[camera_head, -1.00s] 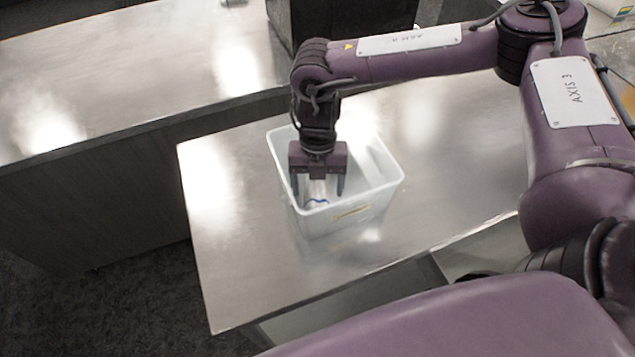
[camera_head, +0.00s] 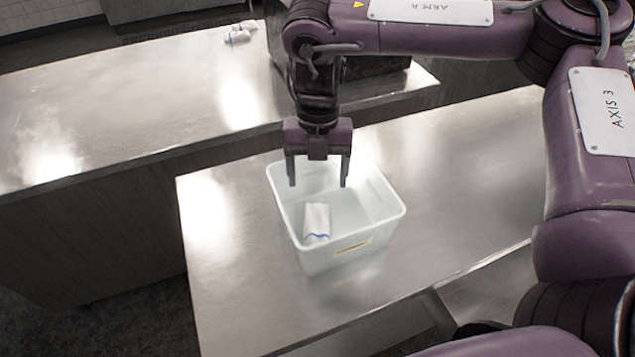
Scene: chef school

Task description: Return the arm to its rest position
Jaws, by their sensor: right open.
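My right gripper (camera_head: 318,180) hangs fingers down above the white bin, with its jaws open and nothing between them. Its arm comes in from the right. The bin (camera_head: 352,252) stands on the near metal table. A white packet with blue marks (camera_head: 316,222) lies inside the bin, toward its near left side, apart from the fingers. My left gripper does not show.
The near metal table (camera_head: 460,170) is clear around the bin. Behind it runs a second metal counter (camera_head: 130,95), with small white items (camera_head: 240,32) at its far edge. A dark box-like object (camera_head: 375,75) stands behind my arm on that counter.

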